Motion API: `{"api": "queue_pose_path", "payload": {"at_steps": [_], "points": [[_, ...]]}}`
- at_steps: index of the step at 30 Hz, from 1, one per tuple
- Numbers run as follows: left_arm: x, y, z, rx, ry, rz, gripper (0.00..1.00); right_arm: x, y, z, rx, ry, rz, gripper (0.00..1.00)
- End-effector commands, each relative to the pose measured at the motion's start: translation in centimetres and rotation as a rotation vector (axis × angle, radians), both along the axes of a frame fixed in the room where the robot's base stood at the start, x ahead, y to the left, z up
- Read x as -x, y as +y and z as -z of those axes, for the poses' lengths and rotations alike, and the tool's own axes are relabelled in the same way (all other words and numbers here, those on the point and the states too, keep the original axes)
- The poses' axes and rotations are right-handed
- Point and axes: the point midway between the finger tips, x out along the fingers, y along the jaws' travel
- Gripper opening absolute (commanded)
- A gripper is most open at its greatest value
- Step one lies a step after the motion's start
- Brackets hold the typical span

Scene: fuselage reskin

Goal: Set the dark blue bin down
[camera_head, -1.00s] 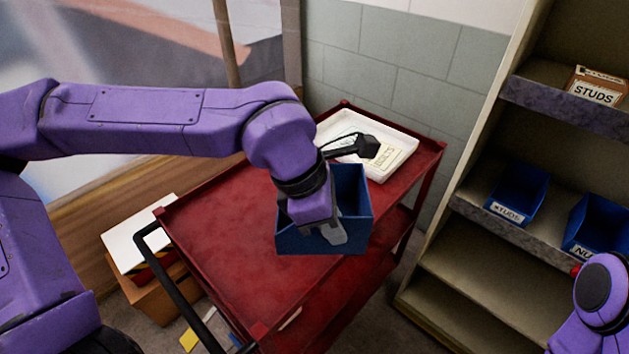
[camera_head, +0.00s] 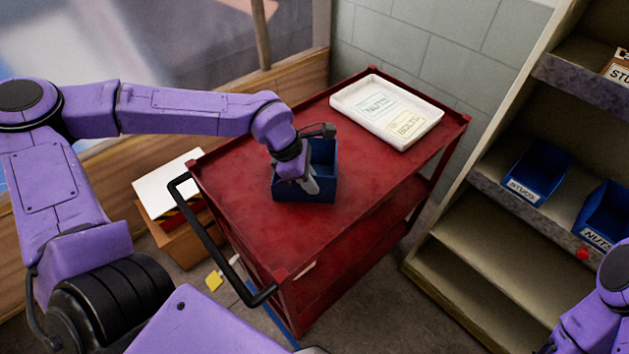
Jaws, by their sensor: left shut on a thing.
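The dark blue bin (camera_head: 323,184) is on or just above the top of the red cart (camera_head: 246,221), near the middle of its front side. I cannot tell for sure whether its base touches the cart top. It looks about level. My left gripper (camera_head: 313,184) reaches in from the left and is shut on the bin's near wall. The gripper and wrist hide part of the bin's inside. My right arm shows only in part at the lower right corner, and its gripper is out of the picture.
A white tray (camera_head: 436,118) with cards marked nuts and bolts lies at the cart's far end. Shelves on the right hold a blue studs bin (camera_head: 537,173) and a blue nuts bin (camera_head: 603,214). The cart top left of the held bin is clear.

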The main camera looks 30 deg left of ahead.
Motion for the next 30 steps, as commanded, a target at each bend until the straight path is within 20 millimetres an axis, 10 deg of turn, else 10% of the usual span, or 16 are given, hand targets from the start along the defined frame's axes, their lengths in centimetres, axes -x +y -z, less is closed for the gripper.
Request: {"api": "queue_pose_path", "payload": {"at_steps": [9, 12, 20, 30], "points": [[0.0, -0.1, 0.3, 0.001, -0.001, 0.001, 0.0, 0.0, 0.0, 0.1, 0.0, 0.0, 0.0, 0.43], [0.0, -0.1, 0.3, 0.001, 0.0, 0.0, 0.34, 0.0, 0.0, 0.1, 0.0, 0.0, 0.0, 0.43], [0.0, -0.1, 0.2, 0.001, 0.0, 0.0, 0.34, 0.0, 0.0, 0.0, 0.0, 0.0, 0.0, 0.43], [0.9, 2.0, -5.9, 0.006, -0.007, -0.004, 0.34, 0.0, 0.0, -0.4, 0.0, 0.0, 0.0, 0.43]]}}
